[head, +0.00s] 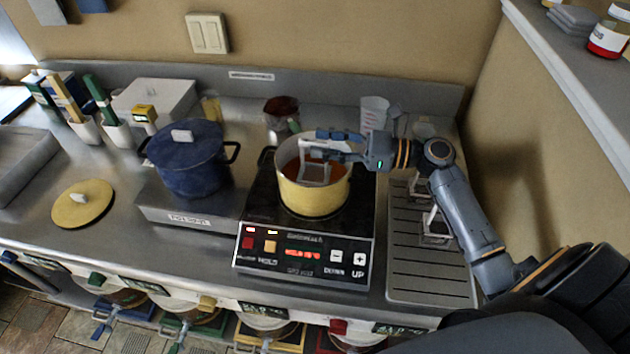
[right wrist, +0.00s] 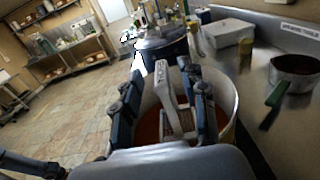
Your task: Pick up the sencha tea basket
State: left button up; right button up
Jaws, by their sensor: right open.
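A pale wire-framed tea basket (head: 316,174) hangs in the yellow pot (head: 313,200), which holds reddish-brown liquid and stands on the black hot plate. I cannot read a sencha label on it. My right gripper (head: 322,145) is over the pot, at the basket's top. In the right wrist view the basket's grey handle (right wrist: 166,88) stands between the two open fingers of my right gripper (right wrist: 164,76), with gaps visible beside it. The gripper covers part of the handle in the head view. My left gripper is not in view.
A lidded blue pot (head: 188,160) stands left of the hot plate (head: 303,262). More baskets rest on the grooved drip tray (head: 428,275) at right. A measuring cup (head: 373,113) and a small saucepan (head: 281,107) stand behind. A yellow lid (head: 82,206) lies at left.

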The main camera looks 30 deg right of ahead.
jog(key=x, duration=0.3)
jog(key=shift+d+f, duration=0.1)
jog(key=shift+s, duration=0.1)
jog(key=shift+c, duration=1.3)
grip_shut()
